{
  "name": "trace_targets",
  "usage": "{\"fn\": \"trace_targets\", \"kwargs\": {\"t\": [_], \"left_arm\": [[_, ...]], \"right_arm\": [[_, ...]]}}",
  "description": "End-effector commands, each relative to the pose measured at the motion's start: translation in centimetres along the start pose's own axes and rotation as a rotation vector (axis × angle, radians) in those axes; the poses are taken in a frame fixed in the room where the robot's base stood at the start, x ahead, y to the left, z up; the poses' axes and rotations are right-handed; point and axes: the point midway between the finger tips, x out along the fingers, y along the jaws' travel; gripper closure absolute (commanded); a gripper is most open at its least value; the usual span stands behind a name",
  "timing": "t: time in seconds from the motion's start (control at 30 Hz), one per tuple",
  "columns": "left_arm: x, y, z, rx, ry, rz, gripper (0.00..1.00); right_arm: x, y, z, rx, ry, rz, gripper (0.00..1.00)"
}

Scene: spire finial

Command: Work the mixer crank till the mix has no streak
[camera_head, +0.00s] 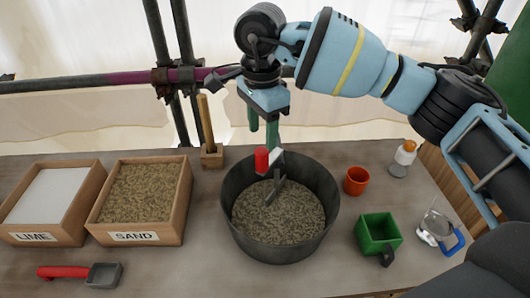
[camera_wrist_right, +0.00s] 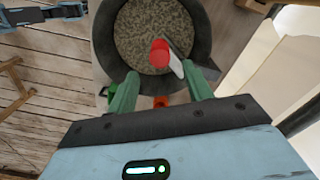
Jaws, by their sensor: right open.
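The dark round mixing tub (camera_head: 233,225) stands on the bench, holding a speckled grey-brown mix (camera_head: 290,212); no distinct streak can be made out. A grey crank with paddle (camera_head: 277,188) rises from the mix, with an upright red knob (camera_head: 261,160) at its top. My right gripper (camera_head: 263,138) is open above the knob, its green fingers pointing down. In the right wrist view the gripper (camera_wrist_right: 160,70) has its fingers on either side of the red knob (camera_wrist_right: 160,53), which shows just past the fingertips, apparently untouched.
A wooden-handled tool (camera_head: 207,130) stands behind. Right of the tub are an orange cup (camera_head: 356,181), green container (camera_head: 378,236), clear jug (camera_head: 438,230) and orange-capped bottle (camera_head: 403,158).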

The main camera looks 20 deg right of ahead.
Motion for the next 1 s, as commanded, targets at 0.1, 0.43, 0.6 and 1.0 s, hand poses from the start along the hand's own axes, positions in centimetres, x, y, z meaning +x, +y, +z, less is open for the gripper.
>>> {"fn": "trace_targets", "kwargs": {"t": [0.1,0.43,0.6,1.0], "left_arm": [[-0.2,0.1,0.3,-0.001,-0.007,0.001,0.6],[-0.6,0.1,0.6,-0.002,-0.015,0.001,0.6],[-0.6,0.1,0.5,-0.002,-0.012,0.001,0.6],[-0.3,0.0,-0.1,0.0,0.0,-0.001,0.6]], "right_arm": [[0.4,0.0,0.0,0.003,0.001,0.001,0.49],[4.8,0.0,-0.1,0.005,0.001,0.003,0.49],[6.8,0.0,-0.1,0.006,0.001,0.001,0.49],[7.8,0.0,-0.1,0.006,0.001,0.001,0.49]]}}
